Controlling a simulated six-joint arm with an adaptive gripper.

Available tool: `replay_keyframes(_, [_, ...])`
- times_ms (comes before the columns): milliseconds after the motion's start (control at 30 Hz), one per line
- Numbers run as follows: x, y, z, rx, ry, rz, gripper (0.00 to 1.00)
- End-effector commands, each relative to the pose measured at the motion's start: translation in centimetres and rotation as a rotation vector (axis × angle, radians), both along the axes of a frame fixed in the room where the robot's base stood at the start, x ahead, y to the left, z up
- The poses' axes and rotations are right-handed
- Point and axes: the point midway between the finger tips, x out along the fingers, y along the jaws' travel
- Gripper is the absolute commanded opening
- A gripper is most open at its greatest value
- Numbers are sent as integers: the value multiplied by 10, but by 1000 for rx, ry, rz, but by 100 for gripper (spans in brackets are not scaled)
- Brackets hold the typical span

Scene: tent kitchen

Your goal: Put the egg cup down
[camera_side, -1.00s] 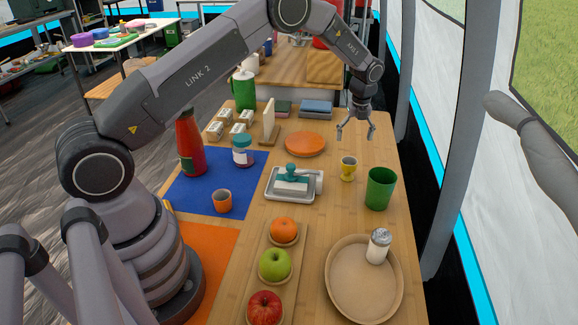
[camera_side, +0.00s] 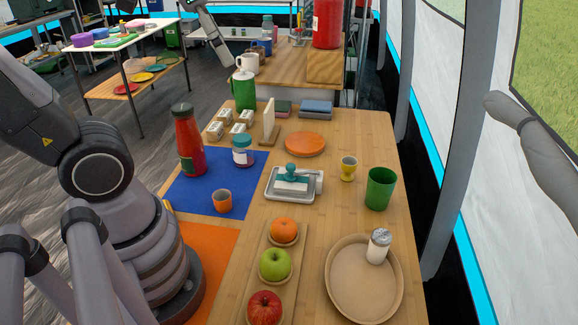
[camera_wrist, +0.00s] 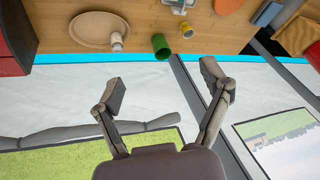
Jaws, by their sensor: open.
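The yellow egg cup (camera_side: 348,168) stands upright on the wooden table, left of and a little behind the green cup (camera_side: 380,188). In the wrist view the egg cup (camera_wrist: 187,30) shows near the top edge, beside the green cup (camera_wrist: 160,45). My gripper (camera_wrist: 163,84) is open, with nothing between its fingers. It is well apart from the egg cup, and the tent wall shows beyond its fingers. My gripper is out of the side view.
A round tan tray (camera_side: 336,295) holding a shaker (camera_side: 378,245) is at front right. A butter dish (camera_side: 292,184) is left of the egg cup, and an orange disc (camera_side: 305,144) is behind. Bare wood surrounds the egg cup. A small orange cup (camera_side: 222,201) stands on the blue mat (camera_side: 190,197).

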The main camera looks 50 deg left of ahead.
Motion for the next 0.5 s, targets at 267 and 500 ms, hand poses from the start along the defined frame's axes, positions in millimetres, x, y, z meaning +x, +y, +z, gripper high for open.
replay_keyframes(267, [-62,-3,-20,-147,-63,261,77])
replay_keyframes(500, [-64,-4,-22,-154,-63,275,77])
